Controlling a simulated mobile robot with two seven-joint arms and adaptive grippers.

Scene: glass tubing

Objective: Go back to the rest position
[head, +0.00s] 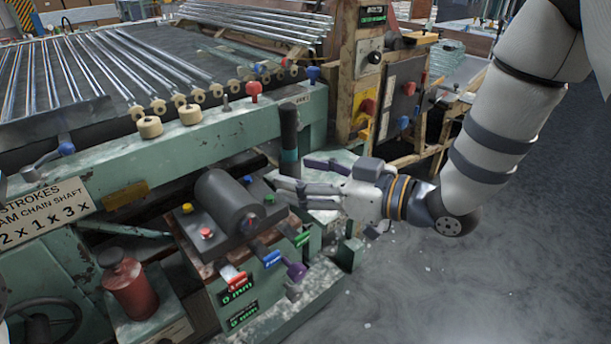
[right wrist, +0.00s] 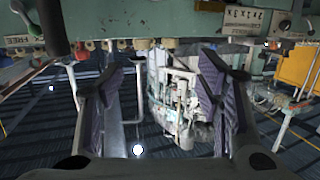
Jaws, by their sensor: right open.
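My right gripper (head: 292,174) reaches in from the right in the head view. Its fingers are spread apart with nothing visible between them. They are beside a dark upright handle (head: 289,135) on the green machine, and I cannot tell whether they touch it. In the right wrist view the two purple-grey padded fingers of my right gripper (right wrist: 158,85) stand wide apart, with machinery and floor seen beyond the gap. My left gripper does not show.
The control block with a dark cylinder (head: 228,202) and coloured levers (head: 267,252) lies below left of my right gripper. A wooden-framed panel (head: 372,75) stands behind it. Glass tubes (head: 150,60) lie on the bed. Open floor (head: 480,270) is at right.

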